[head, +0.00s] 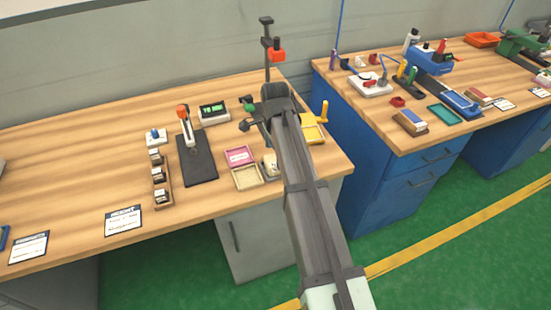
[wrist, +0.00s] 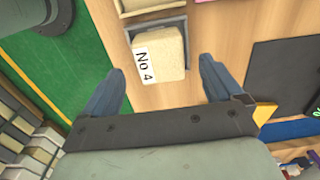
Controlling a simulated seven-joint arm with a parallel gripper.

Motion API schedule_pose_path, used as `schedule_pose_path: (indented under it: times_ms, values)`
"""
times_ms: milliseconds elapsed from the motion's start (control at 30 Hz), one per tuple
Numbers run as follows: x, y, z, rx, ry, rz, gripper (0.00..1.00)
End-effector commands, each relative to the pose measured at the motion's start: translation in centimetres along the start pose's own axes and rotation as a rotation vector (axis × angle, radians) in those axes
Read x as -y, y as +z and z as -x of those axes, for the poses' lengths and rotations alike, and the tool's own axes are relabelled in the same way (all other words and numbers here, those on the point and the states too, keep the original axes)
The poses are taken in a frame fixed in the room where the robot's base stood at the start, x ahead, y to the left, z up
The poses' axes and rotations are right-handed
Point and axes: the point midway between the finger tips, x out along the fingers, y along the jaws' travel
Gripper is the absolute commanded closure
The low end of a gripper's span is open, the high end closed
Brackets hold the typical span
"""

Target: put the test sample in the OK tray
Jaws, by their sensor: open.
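The test sample, a cream foam block labelled "No 4" (wrist: 172,48), sits by a grey holder edge (wrist: 158,25) in the wrist view. In the head view it shows as a small cream block (head: 269,164) beside my arm. My gripper (wrist: 161,65) is open, its fingers to either side of the block in the picture; I cannot tell whether they touch it. A pink tray (head: 238,156) and a beige tray (head: 247,180) lie left of the block in the head view. Their labels are unreadable, so I cannot tell which is the OK tray.
A black-based stand with an orange top (head: 197,165), a green-lit display (head: 214,112) and a rack of small blocks (head: 160,182) stand to the left. The bench's left part is mostly clear.

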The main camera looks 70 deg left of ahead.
Motion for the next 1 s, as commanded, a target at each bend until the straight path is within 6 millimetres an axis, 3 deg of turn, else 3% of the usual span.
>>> schedule_pose_path:
  times_ms: [200,400,600,1000]
  values:
    - [0.1,0.0,4.2,0.000,-0.002,0.000,0.07]
    - [0.1,0.0,6.7,0.000,-0.001,-0.001,0.07]
    - [0.0,0.0,7.7,0.000,0.000,-0.001,0.07]
    - [-0.1,-0.3,7.8,0.000,0.000,-0.004,0.07]
